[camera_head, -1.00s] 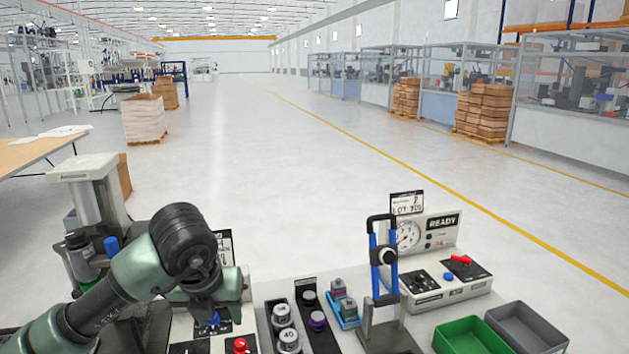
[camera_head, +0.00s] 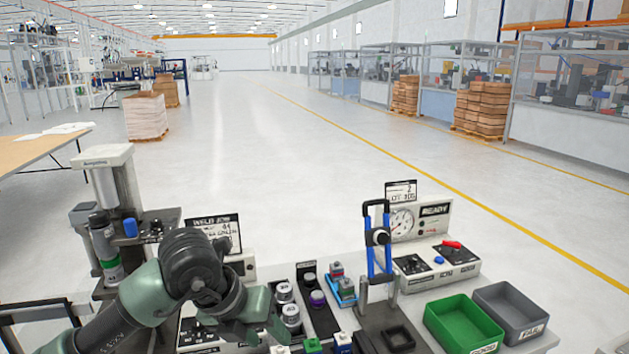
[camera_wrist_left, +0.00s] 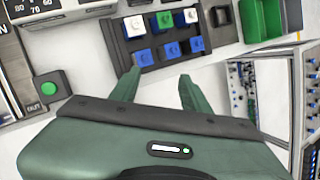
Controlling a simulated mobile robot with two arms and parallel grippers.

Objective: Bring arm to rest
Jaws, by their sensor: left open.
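My left arm enters from the lower left in the head view. Its green-grey left gripper (camera_head: 250,330) hangs low over the front left part of the bench, partly hidden by its own wrist. In the left wrist view the two fingers (camera_wrist_left: 161,90) stand apart with nothing between them. Past the fingertips lies a dark rack (camera_wrist_left: 160,42) holding blue, white and green blocks. I cannot tell how high the fingers are above it. My right arm and gripper do not show.
A press-like column (camera_head: 106,180) stands at the left, near my arm. A blue-handled clamp (camera_head: 378,240), a gauge panel (camera_head: 432,230), a green bin (camera_head: 463,322) and a grey bin (camera_head: 515,308) stand to the right. Knobbed cylinders (camera_head: 287,300) are close to the gripper.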

